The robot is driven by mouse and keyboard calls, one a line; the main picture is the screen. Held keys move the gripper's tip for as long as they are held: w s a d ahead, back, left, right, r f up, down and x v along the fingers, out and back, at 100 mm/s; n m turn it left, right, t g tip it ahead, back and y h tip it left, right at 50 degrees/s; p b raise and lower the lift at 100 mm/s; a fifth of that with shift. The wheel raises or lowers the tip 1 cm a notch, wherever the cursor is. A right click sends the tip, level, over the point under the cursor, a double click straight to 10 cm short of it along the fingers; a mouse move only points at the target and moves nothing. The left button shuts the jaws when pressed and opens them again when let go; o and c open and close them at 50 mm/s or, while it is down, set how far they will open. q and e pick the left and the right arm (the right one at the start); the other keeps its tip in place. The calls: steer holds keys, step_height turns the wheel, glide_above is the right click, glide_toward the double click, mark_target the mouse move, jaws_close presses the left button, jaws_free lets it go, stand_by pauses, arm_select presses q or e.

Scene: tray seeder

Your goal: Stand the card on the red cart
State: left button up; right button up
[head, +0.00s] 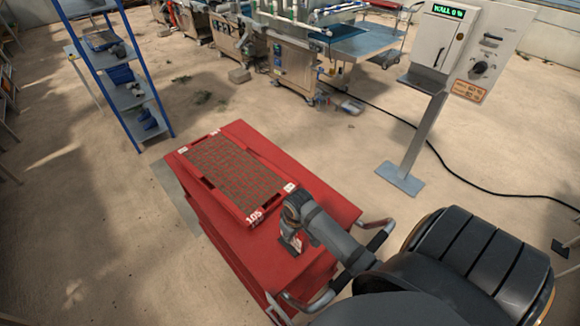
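The red cart (315,204) stands in the middle of the head view. My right gripper (291,244) points down over the near end of the cart's top, beside the tray. A small pale and red patch (298,243) shows right at its fingers. It may be the card, but it is too small and too covered to be sure. I cannot tell whether the fingers are shut on it, or whether it touches the cart top. My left gripper is not in view.
A red tray (287,187) marked 105, with many brown cells, lies on the cart. The cart's handle (375,240) is at its near right. A blue shelf rack (138,100) stands at the left. A control post (421,130) and a cable are at the right. Bare floor surrounds the cart.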

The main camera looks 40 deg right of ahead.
steer(key=shift+o, duration=1.3)
steer(key=shift+d, duration=0.1)
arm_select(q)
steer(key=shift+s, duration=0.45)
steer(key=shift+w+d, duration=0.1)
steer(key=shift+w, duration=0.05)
arm_select(e)
steer(key=shift+r, duration=0.1)
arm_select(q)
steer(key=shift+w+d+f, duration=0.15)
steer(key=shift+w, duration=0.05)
arm_select(e)
steer(key=r, duration=0.4)
steer(key=s+r, duration=0.1)
steer(key=r, duration=0.7)
steer(key=shift+s, duration=0.35)
